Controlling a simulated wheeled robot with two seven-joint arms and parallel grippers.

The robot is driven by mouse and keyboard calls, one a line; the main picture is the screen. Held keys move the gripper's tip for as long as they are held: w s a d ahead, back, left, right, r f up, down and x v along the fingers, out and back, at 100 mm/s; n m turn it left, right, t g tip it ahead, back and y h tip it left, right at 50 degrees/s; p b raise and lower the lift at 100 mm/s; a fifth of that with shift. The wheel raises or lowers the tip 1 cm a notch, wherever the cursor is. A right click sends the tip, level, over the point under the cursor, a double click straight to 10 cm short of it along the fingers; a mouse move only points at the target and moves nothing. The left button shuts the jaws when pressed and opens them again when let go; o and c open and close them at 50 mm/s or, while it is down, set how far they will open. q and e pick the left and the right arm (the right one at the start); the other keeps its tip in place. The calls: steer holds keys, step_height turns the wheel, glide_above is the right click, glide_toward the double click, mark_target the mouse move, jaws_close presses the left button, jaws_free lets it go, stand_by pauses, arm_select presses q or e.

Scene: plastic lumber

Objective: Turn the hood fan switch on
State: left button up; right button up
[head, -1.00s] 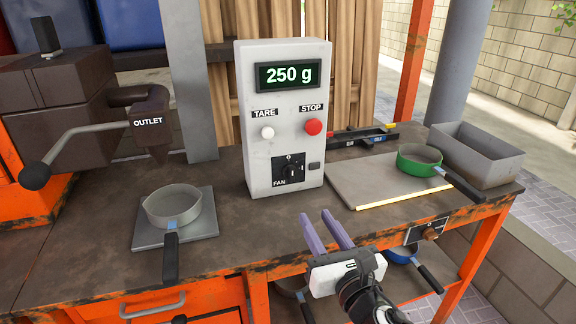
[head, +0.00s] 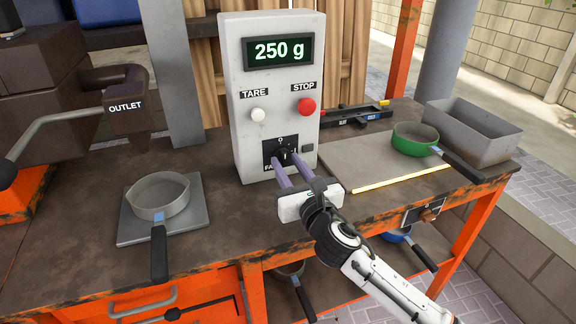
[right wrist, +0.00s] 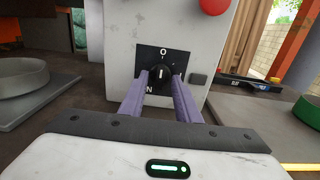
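The fan switch (head: 284,153) is a black rotary knob on a black plate, low on the front of the white control box (head: 240,120). In the right wrist view the knob (right wrist: 161,74) has an upright white pointer line, under the O mark. Part of the FAN label is hidden by a finger. My right gripper (head: 268,166) is open, its two purple fingers pointing at the switch. In the right wrist view its fingertips (right wrist: 160,80) lie on either side of the knob; I cannot tell whether they touch it. My left gripper is not in view.
The box also has a white TARE button (head: 258,115), a red STOP button (head: 306,106) and a display reading 250 g. A grey pan (head: 160,197) stands at left, a green pan (head: 414,138) and a metal bin (head: 470,130) at right.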

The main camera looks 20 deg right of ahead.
steer(key=shift+c, duration=0.9)
jaws_close()
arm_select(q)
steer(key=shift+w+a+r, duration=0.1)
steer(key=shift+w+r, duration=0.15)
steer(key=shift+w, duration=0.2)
